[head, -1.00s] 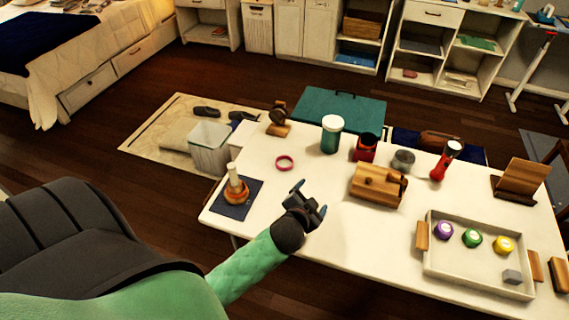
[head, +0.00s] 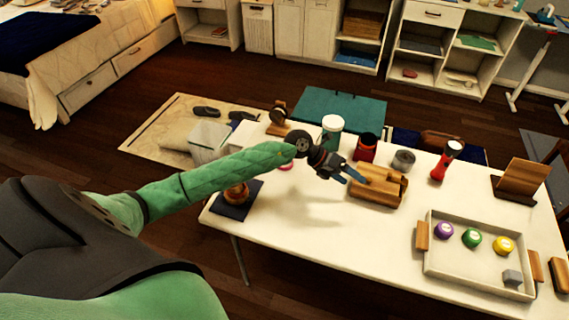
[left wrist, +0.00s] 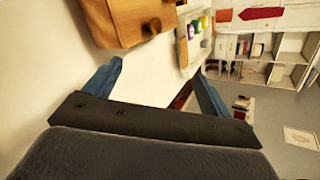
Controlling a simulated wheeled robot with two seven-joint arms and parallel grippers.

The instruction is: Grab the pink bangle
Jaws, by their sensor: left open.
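The pink bangle (head: 286,168) lies on the white table, mostly hidden behind my left forearm in the head view; only a small pink piece shows below the arm. My left gripper (head: 354,173) is open and empty above the table, to the right of the bangle and close to the wooden box (head: 378,188). In the left wrist view its two blue fingers (left wrist: 155,85) are spread apart with nothing between them, and the bangle does not show there. My right gripper is not in view.
A green jar (head: 331,135), a red container (head: 366,148) and a red flashlight (head: 445,160) stand at the back. A tray (head: 470,272) with coloured round items lies at right. A dark mat (head: 234,209) is at the left end. The front middle is clear.

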